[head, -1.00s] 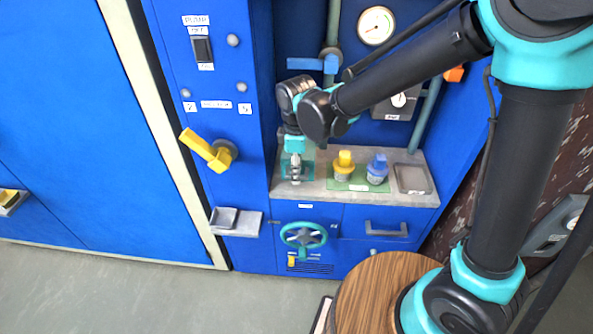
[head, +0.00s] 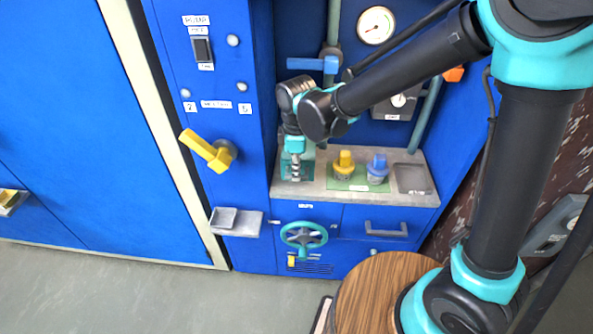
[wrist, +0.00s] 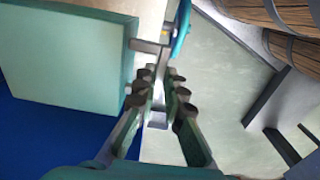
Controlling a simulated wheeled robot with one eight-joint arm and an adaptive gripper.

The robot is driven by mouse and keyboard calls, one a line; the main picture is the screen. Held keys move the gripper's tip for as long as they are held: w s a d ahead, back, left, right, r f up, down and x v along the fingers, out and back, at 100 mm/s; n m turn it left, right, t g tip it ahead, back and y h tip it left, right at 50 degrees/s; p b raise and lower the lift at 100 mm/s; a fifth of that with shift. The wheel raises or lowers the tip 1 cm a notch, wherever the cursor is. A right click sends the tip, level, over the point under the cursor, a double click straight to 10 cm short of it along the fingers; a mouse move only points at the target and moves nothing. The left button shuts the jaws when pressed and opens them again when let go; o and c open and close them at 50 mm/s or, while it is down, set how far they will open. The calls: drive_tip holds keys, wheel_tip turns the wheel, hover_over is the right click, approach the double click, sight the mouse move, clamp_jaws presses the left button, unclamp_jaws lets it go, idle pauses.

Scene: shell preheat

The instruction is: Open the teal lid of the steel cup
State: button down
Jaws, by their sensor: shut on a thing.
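My gripper (head: 294,178) points down at the left end of the grey counter, over a small teal patch (head: 285,168) that looks like the lid. In the wrist view the fingers (wrist: 160,82) are close together around the end of a short grey bar (wrist: 147,46). The bar reaches from a pale teal slab (wrist: 66,58) at the left, which I take for the lid seen close up. The steel cup is not clearly made out; my gripper covers that spot in the head view. I cannot tell how far the lid is tilted.
Yellow (head: 344,162) and blue (head: 377,168) knobbed pieces stand on a green mat just right of my gripper. A grey tray (head: 413,178) lies at the counter's right end. A teal handwheel (head: 304,236) is below; a yellow lever (head: 207,150) sticks out at left.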

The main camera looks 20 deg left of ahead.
drive_tip(key=shift+r, duration=0.15)
drive_tip(key=shift+w+a+r, duration=0.1)
drive_tip(key=shift+w+r, duration=0.2)
drive_tip(key=shift+r, duration=0.25)
drive_tip(key=w+r, duration=0.2)
drive_tip(key=w+a+r, duration=0.1)
drive_tip(key=w+r, duration=0.1)
drive_tip(key=r, duration=0.1)
drive_tip(key=w+a+r, duration=0.1)
drive_tip(key=w+r, duration=0.1)
drive_tip(key=shift+w+r, duration=0.4)
drive_tip(key=shift+w+a+r, duration=0.2)
drive_tip(key=shift+w+r, duration=0.05)
drive_tip(key=shift+w, duration=0.35)
drive_tip(key=shift+w+a+r, duration=0.15)
drive_tip(key=shift+w+r, duration=0.05)
drive_tip(key=shift+w, duration=0.4)
drive_tip(key=c, duration=1.2)
unclamp_jaws()
drive_tip(key=shift+w+f, duration=0.1)
drive_tip(key=shift+w, duration=0.05)
drive_tip(key=shift+c, duration=0.7)
